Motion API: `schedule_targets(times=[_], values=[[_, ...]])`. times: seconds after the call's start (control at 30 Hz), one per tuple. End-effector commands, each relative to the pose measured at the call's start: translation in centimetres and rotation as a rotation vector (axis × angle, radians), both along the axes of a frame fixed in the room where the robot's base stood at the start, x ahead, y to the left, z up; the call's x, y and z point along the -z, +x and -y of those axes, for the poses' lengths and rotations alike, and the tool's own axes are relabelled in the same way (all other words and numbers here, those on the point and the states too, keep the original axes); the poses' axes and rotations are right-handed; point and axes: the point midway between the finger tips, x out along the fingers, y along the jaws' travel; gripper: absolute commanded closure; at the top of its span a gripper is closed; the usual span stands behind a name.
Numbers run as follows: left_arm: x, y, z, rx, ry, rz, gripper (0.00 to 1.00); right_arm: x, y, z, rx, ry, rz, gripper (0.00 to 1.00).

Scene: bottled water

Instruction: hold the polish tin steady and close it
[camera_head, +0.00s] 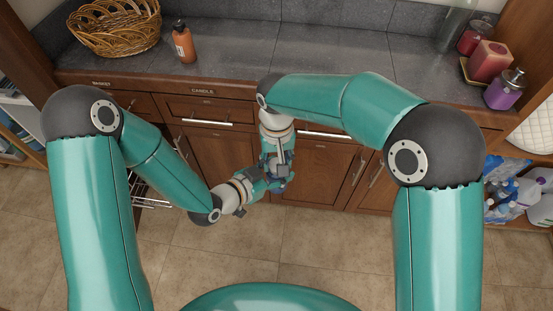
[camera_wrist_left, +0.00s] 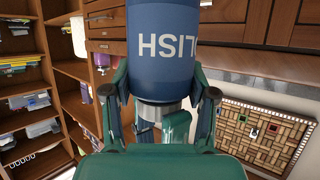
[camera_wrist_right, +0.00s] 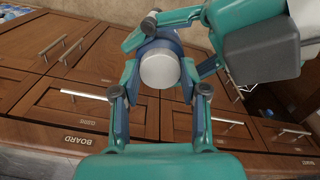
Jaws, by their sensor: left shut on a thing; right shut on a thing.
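The polish tin (camera_wrist_left: 165,50) is a blue cylinder with white lettering, partly readable as "LISH" and upside down in the left wrist view. My left gripper (camera_wrist_left: 162,108) is shut around its body. In the right wrist view a round whitish lid (camera_wrist_right: 160,69) faces the camera, with the blue body (camera_wrist_right: 152,46) partly showing behind it. My right gripper (camera_wrist_right: 158,104) has its fingers on either side of the lid end and is shut on it. In the head view my left gripper (camera_head: 256,188) and right gripper (camera_head: 278,181) meet, mostly hiding the tin. Whether the lid is fully seated cannot be told.
Wooden cabinets with drawers (camera_head: 205,112) stand just beyond the grippers. On the grey counter (camera_head: 240,50) are a wicker basket (camera_head: 115,27), an orange bottle (camera_head: 183,42) and a purple bottle (camera_head: 504,90). The tiled floor (camera_head: 330,245) below is clear.

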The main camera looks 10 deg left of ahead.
Motion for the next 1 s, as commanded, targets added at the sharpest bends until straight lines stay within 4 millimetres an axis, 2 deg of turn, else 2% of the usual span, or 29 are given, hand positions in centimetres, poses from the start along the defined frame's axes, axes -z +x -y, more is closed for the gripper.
schedule_targets(times=[0.17,0.2,0.3,0.67,0.77,1.0], values=[[0.0,-0.2,0.1,0.006,0.001,-0.002,1.00,-0.1,0.2,0.0,-0.002,0.003,0.007,0.98],[0.0,-0.2,0.1,0.006,0.001,-0.002,1.00,-0.1,0.2,0.0,-0.003,0.003,0.007,0.50],[0.0,-0.2,0.1,0.005,0.000,-0.001,1.00,-0.1,0.2,0.0,-0.003,0.003,0.006,0.33],[0.0,0.0,0.1,0.002,-0.001,0.001,1.00,-0.1,0.1,0.0,-0.005,0.001,0.003,0.31],[-0.1,0.0,0.0,0.002,-0.001,0.001,1.00,-0.8,0.1,0.0,-0.005,0.002,0.005,0.31],[0.0,0.0,0.0,0.001,0.000,0.001,1.00,-3.8,0.1,-0.1,-0.004,0.002,0.005,0.31]])
